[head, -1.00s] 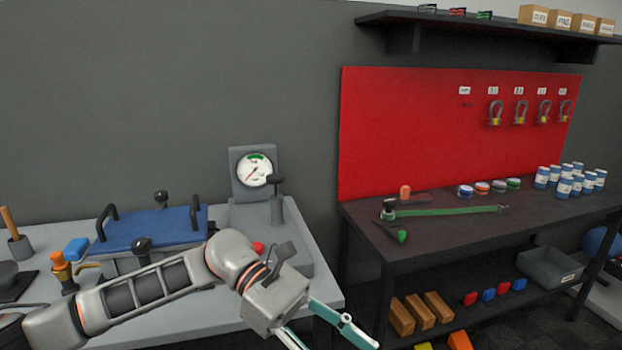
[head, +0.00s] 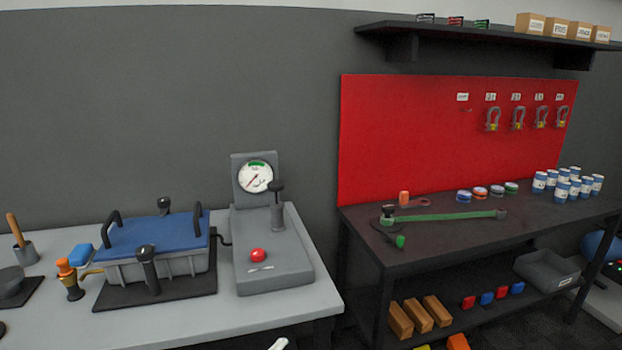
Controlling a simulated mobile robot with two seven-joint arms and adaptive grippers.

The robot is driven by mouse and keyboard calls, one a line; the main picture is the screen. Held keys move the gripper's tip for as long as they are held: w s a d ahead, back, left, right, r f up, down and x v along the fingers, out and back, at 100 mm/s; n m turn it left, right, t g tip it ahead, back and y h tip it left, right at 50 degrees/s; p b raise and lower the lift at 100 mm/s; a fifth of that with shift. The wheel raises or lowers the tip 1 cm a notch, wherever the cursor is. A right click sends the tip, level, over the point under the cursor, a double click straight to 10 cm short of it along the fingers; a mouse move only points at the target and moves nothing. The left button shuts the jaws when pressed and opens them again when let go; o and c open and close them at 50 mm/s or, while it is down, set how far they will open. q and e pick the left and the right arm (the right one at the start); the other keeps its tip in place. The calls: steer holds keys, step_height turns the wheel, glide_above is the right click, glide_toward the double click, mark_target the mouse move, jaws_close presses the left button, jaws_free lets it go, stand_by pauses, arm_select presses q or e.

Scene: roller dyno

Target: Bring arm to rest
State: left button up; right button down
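Neither gripper's fingers can be made out in the head view. Only a small pale tip (head: 279,344), likely a bit of my arm or gripper, shows at the bottom edge. On the light grey table stands a grey box with a blue lid (head: 158,232) and black handles. Right of it is a grey gauge stand (head: 270,262) with a round white dial (head: 256,177), a black-topped lever (head: 277,205) and a red button (head: 257,255).
The grey table (head: 250,312) is clear along its front. A red pegboard (head: 400,140) holds shackles. A shelf hangs above.

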arm_select(q)
steer(key=s+a+f+n+g+y, duration=0.3)
steer(key=s+a+f+n, duration=0.3)
steer(key=f, duration=0.5)
steer(key=s+a+f+n+g+y, duration=0.3)
steer(key=s+a+f+n+y, duration=0.2)
steer(key=s+a+f, duration=0.4)
step_height(320, 180, down, 3)
steer(key=shift+s+a+r+n+p, duration=0.1)
steer(key=shift+s+a+n+p, duration=0.2)
steer(key=shift+s+n, duration=0.7)
